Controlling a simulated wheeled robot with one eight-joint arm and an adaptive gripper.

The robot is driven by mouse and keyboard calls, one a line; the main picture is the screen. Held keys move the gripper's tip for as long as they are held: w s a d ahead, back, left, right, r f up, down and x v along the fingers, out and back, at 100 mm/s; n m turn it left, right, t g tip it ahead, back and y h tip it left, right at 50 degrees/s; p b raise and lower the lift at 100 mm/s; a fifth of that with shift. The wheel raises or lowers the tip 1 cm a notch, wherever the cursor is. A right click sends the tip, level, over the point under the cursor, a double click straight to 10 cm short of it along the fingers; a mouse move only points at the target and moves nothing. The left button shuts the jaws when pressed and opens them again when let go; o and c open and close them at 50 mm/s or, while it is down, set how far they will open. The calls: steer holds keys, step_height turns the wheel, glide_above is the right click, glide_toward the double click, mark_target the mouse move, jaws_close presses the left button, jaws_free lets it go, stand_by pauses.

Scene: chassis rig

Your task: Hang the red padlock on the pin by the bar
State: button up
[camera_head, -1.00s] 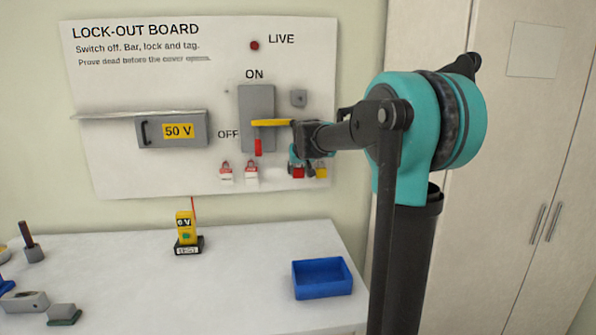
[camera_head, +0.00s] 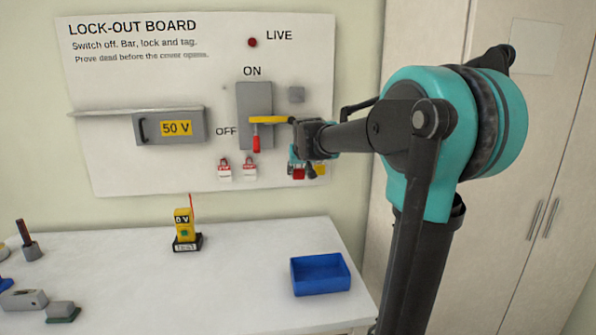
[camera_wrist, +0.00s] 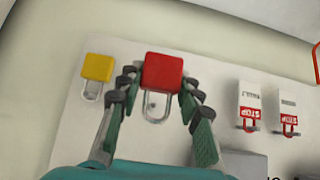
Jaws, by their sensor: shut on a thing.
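The red padlock (camera_wrist: 162,72) is between my gripper's fingers (camera_wrist: 160,84) in the wrist view, with its metal shackle showing below the body there. My gripper is shut on it. In the head view the red padlock (camera_head: 299,174) shows low on the board, partly hidden by my gripper (camera_head: 301,160). The yellow bar (camera_head: 268,120) lies across the grey switch plate (camera_head: 254,98), with a red handle (camera_head: 256,143) hanging below it. The bar's right end is behind my arm, and I cannot make out the pin.
A yellow padlock (camera_wrist: 97,67) hangs close beside my fingers. Two white-and-red STOP tags (camera_wrist: 249,105) hang on the other side. A 50 V box (camera_head: 170,128) sits left on the board. A blue tray (camera_head: 320,274) and a yellow tester (camera_head: 184,228) stand on the table.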

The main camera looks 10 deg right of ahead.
steer(key=shift+s, duration=1.1)
steer(key=shift+s, duration=0.1)
steer(key=shift+f, duration=0.1)
stand_by(0.4)
